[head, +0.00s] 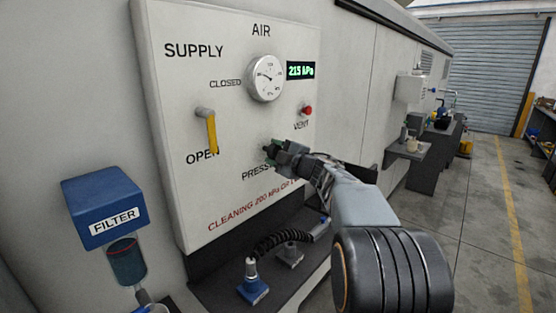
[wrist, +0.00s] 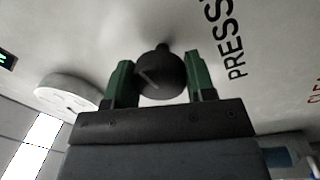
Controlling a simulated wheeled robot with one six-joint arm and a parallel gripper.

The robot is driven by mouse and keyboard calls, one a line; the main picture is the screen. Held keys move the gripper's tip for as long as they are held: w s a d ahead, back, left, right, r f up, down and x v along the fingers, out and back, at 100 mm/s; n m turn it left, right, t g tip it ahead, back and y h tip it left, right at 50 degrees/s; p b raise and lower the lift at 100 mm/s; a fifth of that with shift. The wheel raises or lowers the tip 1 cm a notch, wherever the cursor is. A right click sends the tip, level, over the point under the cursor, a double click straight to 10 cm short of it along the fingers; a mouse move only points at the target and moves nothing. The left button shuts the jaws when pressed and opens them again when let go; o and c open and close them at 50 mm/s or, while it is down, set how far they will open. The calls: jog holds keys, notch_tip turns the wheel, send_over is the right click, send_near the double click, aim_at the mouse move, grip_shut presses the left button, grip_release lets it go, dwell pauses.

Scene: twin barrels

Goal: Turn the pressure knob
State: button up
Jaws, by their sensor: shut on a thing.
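The gripper is shut on the knob. A green digital display (head: 300,71) appears to read 215 kPa. A round dial gauge (head: 266,78) is on the panel left of it.
A yellow supply lever (head: 211,131) points down toward "OPEN". A red vent button (head: 307,110) is above and right of my gripper. A blue filter (head: 103,207) is at lower left. A black coiled hose (head: 280,238) lies on the shelf below. The floor at right is clear.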

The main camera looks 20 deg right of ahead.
jog(key=shift+n+b, duration=0.4)
jog(key=shift+n, duration=0.2)
jog(key=shift+r, duration=0.15)
jog(key=o, duration=0.9)
jog(key=b+v, duration=0.2)
jog(key=v, duration=1.2)
jog(key=shift+w, duration=0.15)
